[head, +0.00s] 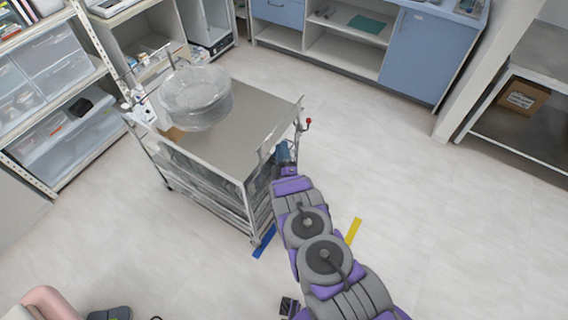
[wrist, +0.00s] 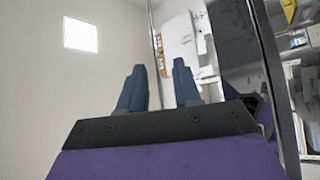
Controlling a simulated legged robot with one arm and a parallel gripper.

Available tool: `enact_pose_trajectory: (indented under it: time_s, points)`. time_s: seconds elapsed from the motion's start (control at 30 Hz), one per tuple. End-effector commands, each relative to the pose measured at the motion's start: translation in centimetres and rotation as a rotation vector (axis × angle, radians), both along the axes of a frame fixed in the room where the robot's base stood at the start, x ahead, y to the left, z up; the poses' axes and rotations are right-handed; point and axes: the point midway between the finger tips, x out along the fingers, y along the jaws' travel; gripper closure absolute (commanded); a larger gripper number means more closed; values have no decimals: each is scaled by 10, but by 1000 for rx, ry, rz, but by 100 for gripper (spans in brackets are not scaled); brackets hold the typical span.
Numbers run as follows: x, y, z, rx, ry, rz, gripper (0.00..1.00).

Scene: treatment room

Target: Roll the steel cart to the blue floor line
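The steel cart (head: 240,108) stands left of centre in the head view, with a flat top and lower shelves. The blue floor line (head: 264,242) shows as a short strip beside the cart's near bottom corner; the cart and my arm may hide part of it. My gripper (head: 287,152) is at the cart's right side, by its upper edge; the arm partly hides this side. In the wrist view, my gripper's two blue fingers (wrist: 160,88) stand apart. A thin metal bar (wrist: 154,35) rises behind the gap between them; I cannot tell whether they touch it.
A clear round container (head: 196,97) stands on the cart top. A yellow floor strip (head: 353,231) lies right of my arm. Shelving (head: 60,45) is at left, blue cabinets (head: 428,55) at the back, and a rack (head: 520,130) at right. Floor in front is largely clear.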

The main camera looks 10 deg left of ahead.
Motion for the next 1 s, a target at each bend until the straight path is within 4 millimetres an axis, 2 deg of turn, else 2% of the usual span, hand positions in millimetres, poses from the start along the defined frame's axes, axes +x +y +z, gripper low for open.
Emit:
enact_pose_trajectory:
  time_s: [0.37, 0.6, 1.0]
  points:
    - [-32, -10, -13, -7, 0, 5, 67]
    - [-41, -14, -23, -8, 1, 5, 67]
    - [-54, -20, -26, -4, -2, 2, 67]
